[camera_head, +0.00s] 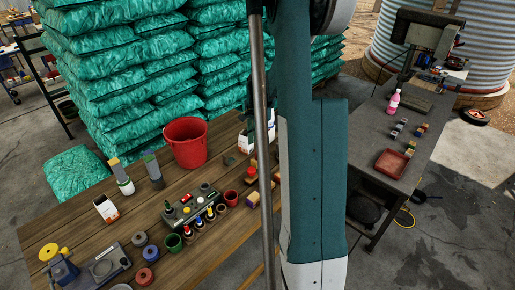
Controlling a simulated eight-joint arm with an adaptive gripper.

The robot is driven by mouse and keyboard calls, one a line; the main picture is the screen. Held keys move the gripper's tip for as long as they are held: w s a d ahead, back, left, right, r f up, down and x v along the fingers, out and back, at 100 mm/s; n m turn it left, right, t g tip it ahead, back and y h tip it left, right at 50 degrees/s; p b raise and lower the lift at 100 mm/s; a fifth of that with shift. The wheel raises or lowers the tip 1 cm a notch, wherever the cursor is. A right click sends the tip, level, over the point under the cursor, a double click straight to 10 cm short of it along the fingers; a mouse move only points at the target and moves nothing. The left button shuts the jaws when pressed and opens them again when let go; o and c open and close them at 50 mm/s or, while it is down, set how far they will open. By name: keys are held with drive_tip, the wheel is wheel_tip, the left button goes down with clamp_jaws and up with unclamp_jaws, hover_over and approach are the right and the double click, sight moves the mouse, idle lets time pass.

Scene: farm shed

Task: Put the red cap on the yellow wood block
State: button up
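A yellowish wood block (249,201) lies near the right edge of the wooden table, partly behind a thin rod. Small red pieces (251,172) sit just behind it; I cannot tell if one is the red cap. Another small red round piece (187,199) is on the grey tray. My arm fills the middle of the view and hides the table's right end. Part of my wrist seems to show at the arm's left edge, above the red pieces. My fingers cannot be made out, nor anything between them.
A dark bench (366,140) at right carries a red tray (391,163) and a pink bottle (394,103).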

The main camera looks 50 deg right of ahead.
sight(256, 152)
drive_tip(key=shift+r, duration=2.45)
drive_tip(key=s+a+r+n+t, duration=0.1)
drive_tip(key=a+r+n, duration=0.3)
drive_tip(key=a, duration=0.5)
drive_tip(key=s+a+r+n+t+h, duration=0.1)
drive_tip(key=a+r+n, duration=0.1)
drive_tip(key=a+r, duration=0.45)
drive_tip(key=s+a+r+n+t, duration=0.1)
drive_tip(key=a+r+n, duration=0.2)
drive_tip(key=a, duration=0.7)
drive_tip(key=s+a+n+t, duration=0.2)
drive_tip(key=s+a+n, duration=0.3)
drive_tip(key=s+a, duration=0.3)
drive_tip(key=s+a+r+n+t+y, duration=0.1)
drive_tip(key=s+a+n, duration=0.4)
drive_tip(key=a, duration=1)
drive_tip(key=shift+s+a+r+n+t, duration=0.25)
drive_tip(key=shift+s+n+t, duration=0.2)
drive_tip(key=shift+s, duration=1.1)
